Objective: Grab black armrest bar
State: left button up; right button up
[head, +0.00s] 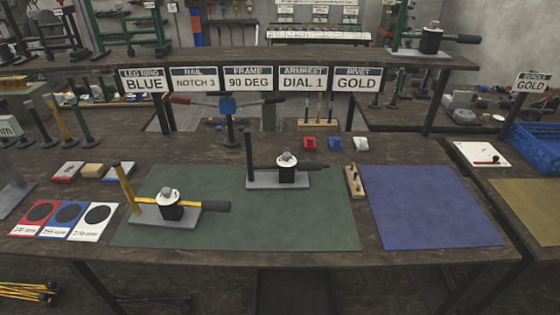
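Neither of my grippers shows in the head view. I cannot tell which black bar is the armrest bar.
A sign reading "ARMREST DIAL 1" (303,79) hangs from the rear shelf. A blue mat (430,205) at the right is bare. Red, blue and white round-marked cards (68,220) lie at the left. A blue crate (535,146) stands on the right table.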

aim_at(286, 177)
jog(key=i+j+z, duration=0.25)
jog(key=j+z, duration=0.25)
jog(key=j, duration=0.2)
jog(key=i+j+z, duration=0.25)
jog(key=j, duration=0.15)
jog(key=k, duration=0.05)
